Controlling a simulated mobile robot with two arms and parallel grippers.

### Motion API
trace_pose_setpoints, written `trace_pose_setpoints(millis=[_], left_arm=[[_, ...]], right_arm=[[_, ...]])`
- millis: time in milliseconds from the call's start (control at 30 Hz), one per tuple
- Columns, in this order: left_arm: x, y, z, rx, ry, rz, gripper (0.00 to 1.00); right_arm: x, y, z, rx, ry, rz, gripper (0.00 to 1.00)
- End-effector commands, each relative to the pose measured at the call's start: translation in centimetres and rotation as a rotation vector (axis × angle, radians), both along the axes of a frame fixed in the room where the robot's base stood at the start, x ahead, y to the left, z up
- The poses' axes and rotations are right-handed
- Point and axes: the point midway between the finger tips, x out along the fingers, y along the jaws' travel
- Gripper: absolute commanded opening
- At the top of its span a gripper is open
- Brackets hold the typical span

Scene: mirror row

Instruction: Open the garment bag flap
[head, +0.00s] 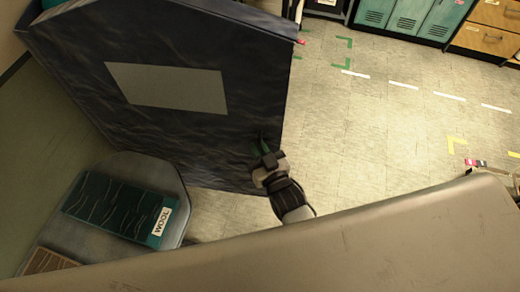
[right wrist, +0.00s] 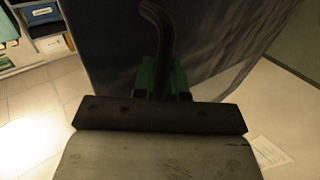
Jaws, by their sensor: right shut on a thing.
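The garment bag flap (head: 200,45) is a large dark navy, wrinkled panel with a pale grey rectangle (head: 168,88) on it, at upper left in the head view. My right gripper (head: 260,149) is at the flap's lower right, close to its edge. In the right wrist view its green fingers (right wrist: 163,76) are shut on a dark curved handle (right wrist: 160,35) in front of the dark flap cloth (right wrist: 220,35). The handle's lower end is hidden between the fingers. My left gripper is not in view.
A teal folded piece labelled WOOL (head: 115,208) lies on a grey surface at lower left. Teal lockers (head: 405,17) and wooden drawers (head: 490,40) stand at the back right. The tiled floor (head: 375,125) right of the flap is clear, with taped marks.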

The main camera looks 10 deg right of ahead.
Motion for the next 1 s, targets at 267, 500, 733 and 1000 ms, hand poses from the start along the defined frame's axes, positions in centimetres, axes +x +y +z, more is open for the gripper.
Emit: trace_pose_setpoints(millis=[267, 500, 733, 1000], left_arm=[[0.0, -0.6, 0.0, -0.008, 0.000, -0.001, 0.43], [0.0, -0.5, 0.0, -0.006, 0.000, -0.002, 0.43], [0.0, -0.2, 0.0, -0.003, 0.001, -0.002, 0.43], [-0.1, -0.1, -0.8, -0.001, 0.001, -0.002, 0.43]], right_arm=[[0.0, -0.1, 0.0, -0.009, -0.004, -0.001, 0.00], [0.0, 0.0, 0.0, -0.005, -0.002, 0.000, 0.37], [0.0, 0.0, 0.0, -0.002, -0.001, 0.000, 0.37], [-3.2, -0.7, -0.3, -0.001, 0.002, 0.000, 0.37]])
